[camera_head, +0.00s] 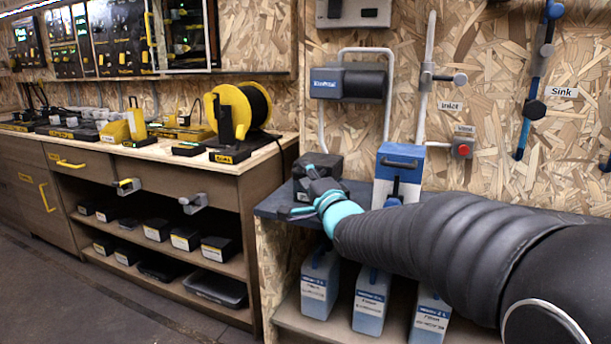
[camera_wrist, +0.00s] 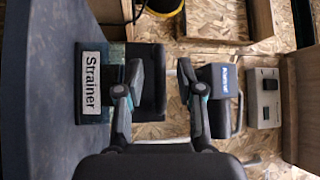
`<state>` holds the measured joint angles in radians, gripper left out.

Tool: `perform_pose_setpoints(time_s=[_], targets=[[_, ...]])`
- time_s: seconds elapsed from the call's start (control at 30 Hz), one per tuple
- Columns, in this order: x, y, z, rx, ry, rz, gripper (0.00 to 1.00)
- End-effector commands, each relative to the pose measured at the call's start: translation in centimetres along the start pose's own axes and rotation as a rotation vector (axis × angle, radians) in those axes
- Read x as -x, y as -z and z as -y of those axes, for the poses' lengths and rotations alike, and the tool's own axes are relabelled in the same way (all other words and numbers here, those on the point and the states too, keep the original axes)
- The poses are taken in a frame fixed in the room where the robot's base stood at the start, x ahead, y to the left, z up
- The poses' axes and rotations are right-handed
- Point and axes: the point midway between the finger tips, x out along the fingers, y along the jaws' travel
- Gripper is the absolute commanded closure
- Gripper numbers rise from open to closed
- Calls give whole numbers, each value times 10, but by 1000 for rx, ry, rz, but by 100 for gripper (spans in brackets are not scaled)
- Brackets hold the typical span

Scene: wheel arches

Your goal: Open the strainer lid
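The strainer stands on the dark counter, a dark box with a white "Strainer" label, in the wrist view (camera_wrist: 91,84), where the picture is turned sideways. In the head view the strainer (camera_head: 327,162) is partly hidden behind my gripper (camera_head: 312,180). In the wrist view my gripper (camera_wrist: 159,70) is open, its two fingers wide apart with nothing held. One finger overlaps the black part in the picture; the other lies beyond its edge. I cannot tell whether they touch.
A blue-and-white container (camera_head: 399,172) stands right of the strainer on the counter (camera_head: 272,207). A wall unit with a dark cylinder (camera_head: 349,83) and pipes is above. A yellow cable reel (camera_head: 236,110) is on the left bench. Blue canisters (camera_head: 370,300) stand on the shelf below.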

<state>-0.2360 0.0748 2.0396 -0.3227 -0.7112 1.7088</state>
Motion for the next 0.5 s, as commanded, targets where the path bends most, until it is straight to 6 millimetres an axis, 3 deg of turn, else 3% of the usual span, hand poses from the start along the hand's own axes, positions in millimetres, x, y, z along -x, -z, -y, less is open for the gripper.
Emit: perform_pose_setpoints(time_s=[0.4, 0.5], targets=[[-8, 0, 0, 0, 0, 0, 63], [-8, 0, 0, 0, 0, 0, 85]])
